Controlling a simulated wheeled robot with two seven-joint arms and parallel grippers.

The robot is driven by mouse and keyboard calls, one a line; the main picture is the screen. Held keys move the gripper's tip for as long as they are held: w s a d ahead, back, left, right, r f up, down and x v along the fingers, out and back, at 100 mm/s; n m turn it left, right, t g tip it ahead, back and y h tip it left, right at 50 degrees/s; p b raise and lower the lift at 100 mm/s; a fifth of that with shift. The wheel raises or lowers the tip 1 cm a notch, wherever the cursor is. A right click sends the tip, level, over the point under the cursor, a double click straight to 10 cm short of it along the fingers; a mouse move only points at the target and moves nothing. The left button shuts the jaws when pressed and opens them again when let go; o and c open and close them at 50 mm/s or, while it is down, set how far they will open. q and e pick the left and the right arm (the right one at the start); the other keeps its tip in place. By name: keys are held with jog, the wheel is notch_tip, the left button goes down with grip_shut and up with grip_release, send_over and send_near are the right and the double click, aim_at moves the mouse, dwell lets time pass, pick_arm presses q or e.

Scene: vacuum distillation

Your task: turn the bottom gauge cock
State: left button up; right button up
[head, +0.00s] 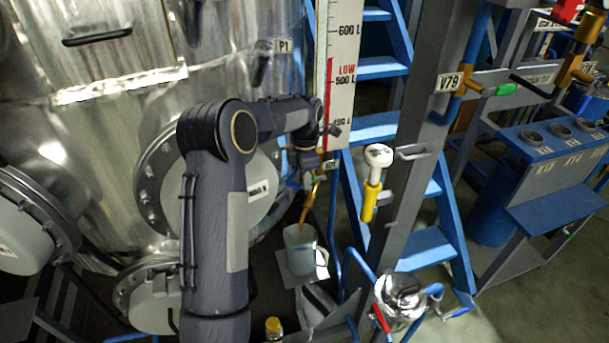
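The level gauge (341,75) is a tall white scale board with red and black marks, standing against the steel vessel. A thin glass tube runs along its left edge. The bottom gauge cock is at the foot of this gauge, mostly hidden by my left gripper (316,162) and too small to make out. A small tag (330,165) shows beside it. My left arm reaches in from the lower left, and its gripper is at the gauge's lower end. Whether its fingers touch the cock or are closed cannot be told. My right gripper is not in view.
A brass spout (308,203) points down into a translucent beaker (299,248) just below my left gripper. A yellow-handled fitting (373,183) is by the grey post (412,130). Blue stairs (378,128) stand behind. A metal pot (400,294) is at lower right.

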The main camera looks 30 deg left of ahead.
pick_arm(q)
grip_shut()
jog(key=shift+d+r+g+p, duration=0.15)
jog(key=shift+r+g+p, duration=0.25)
jog(key=shift+p, duration=0.55)
jog(key=shift+w+r+y, duration=0.15)
jog(key=shift+y, duration=0.25)
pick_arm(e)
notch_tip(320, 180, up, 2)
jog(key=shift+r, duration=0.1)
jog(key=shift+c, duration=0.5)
